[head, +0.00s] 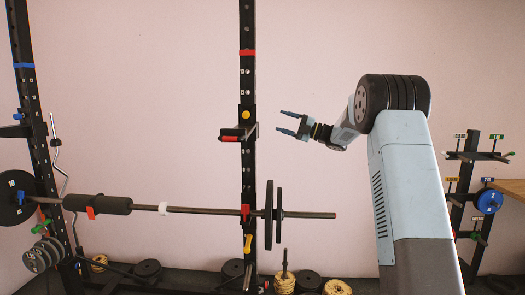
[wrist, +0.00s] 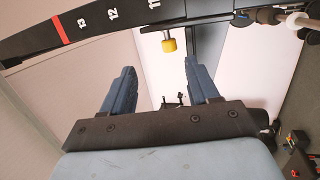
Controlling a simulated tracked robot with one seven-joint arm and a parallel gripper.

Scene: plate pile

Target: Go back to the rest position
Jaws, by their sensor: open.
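My gripper (head: 287,123) is raised in the air to the right of the black rack upright (head: 248,70) in the head view. Its two blue fingers are apart with nothing between them. In the wrist view my gripper (wrist: 153,92) also shows open and empty, with the numbered upright (wrist: 95,22) and a yellow knob (wrist: 169,45) beyond the fingers.
A barbell (head: 188,210) lies across the rack at left, with black plates (head: 268,215) on its right end. A plate tree (head: 465,195) with a blue plate (head: 489,201) stands at right beside a wooden surface (head: 510,188). Several plates lie on the floor. The wall behind is bare.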

